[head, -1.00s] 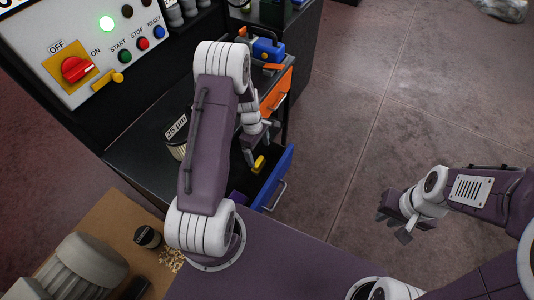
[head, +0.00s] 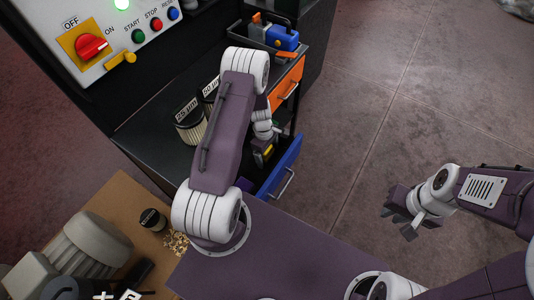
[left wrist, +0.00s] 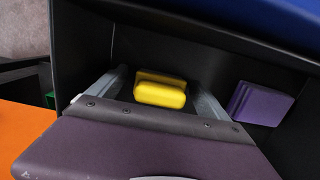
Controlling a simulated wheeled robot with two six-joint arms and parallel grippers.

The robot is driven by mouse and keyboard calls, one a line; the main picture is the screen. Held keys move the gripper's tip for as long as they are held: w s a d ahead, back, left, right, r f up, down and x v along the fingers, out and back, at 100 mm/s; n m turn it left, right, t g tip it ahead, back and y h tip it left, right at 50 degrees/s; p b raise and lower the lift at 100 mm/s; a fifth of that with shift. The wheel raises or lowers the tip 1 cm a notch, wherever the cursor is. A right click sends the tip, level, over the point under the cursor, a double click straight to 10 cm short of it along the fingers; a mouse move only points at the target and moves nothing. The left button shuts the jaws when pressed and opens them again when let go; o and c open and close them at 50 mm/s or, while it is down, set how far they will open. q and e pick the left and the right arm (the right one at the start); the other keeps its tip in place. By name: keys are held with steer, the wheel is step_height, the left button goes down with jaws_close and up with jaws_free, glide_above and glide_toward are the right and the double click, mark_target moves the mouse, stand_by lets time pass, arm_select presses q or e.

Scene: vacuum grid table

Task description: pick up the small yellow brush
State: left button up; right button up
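The small yellow brush (left wrist: 160,90) lies in an open dark drawer with a blue front (head: 282,168). Only a plain yellow block shape of it shows in the left wrist view, and a small yellow patch (head: 267,152) shows in the head view. My left gripper (left wrist: 160,92) reaches down into the drawer. Its two grey fingers are apart on either side of the brush, with a gap visible on both sides. My left arm partly covers the drawer in the head view. My right gripper (head: 400,218) is over the floor, empty, its fingers apart.
A purple block (left wrist: 258,103) lies in the same drawer, right of the brush. Dark drawer walls are close around my left gripper. An orange drawer front (head: 286,84) is beyond the blue one. Labelled filters (head: 190,127) stand on the black top. The floor at right is clear.

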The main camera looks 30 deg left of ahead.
arm_select(q)
steer(key=c, duration=1.4)
step_height(320, 180, up, 10)
steer(key=shift+r+p, duration=0.1)
steer(key=shift+p, duration=0.6)
